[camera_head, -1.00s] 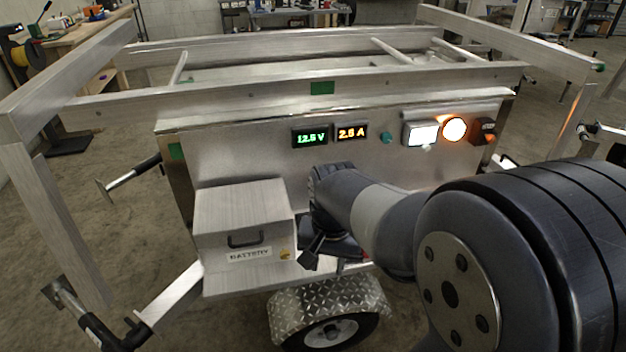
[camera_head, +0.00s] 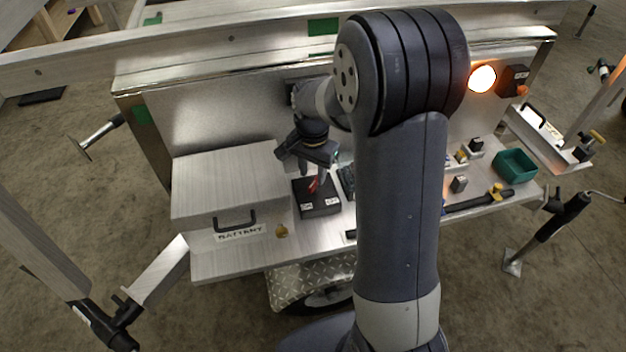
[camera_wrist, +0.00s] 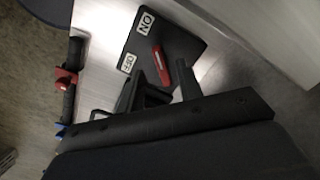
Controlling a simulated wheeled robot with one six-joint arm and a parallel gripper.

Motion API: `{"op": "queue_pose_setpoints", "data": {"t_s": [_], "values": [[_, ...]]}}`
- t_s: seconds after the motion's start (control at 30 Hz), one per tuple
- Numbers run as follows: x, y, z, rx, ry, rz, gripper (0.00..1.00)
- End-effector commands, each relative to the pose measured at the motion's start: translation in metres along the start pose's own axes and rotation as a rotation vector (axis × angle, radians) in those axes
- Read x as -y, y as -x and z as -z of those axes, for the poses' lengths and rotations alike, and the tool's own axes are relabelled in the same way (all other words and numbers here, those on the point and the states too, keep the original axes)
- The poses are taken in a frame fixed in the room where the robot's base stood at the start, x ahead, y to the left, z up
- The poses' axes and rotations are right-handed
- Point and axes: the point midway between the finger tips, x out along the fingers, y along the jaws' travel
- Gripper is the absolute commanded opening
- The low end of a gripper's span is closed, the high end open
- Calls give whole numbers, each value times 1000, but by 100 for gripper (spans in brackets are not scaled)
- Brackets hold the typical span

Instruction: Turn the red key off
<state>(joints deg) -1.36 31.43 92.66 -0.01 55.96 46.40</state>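The red key (camera_head: 314,184) stands on a black switch box (camera_head: 320,209) on the shelf, right of the battery box. In the wrist view the red key (camera_wrist: 160,66) is slim and lies between the fingers in the picture; its upper end is nearer the ON label (camera_wrist: 146,21) than the OFF label (camera_wrist: 127,63). My gripper (camera_head: 316,172) points down above the box. In the wrist view my gripper (camera_wrist: 160,70) is open, its two fingers apart on either side of the key. I cannot tell whether a finger touches it.
The battery box (camera_head: 228,190) with a black handle stands left, close to the switch box. A green bin (camera_head: 515,165) and small parts sit on the shelf at right. The upright panel (camera_head: 215,115) is close behind. A dark bar with a red piece (camera_wrist: 66,77) lies left in the wrist view.

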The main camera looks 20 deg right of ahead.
Motion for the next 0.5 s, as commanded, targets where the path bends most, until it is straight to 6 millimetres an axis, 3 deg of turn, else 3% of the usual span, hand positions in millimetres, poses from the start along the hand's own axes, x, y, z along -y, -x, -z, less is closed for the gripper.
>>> {"op": "queue_pose_setpoints", "data": {"t_s": [0.2, 0.5], "values": [[0, -31, 0, 1, 0, -1, 35], [0, -38, 0, -1, 1, 1, 35]]}}
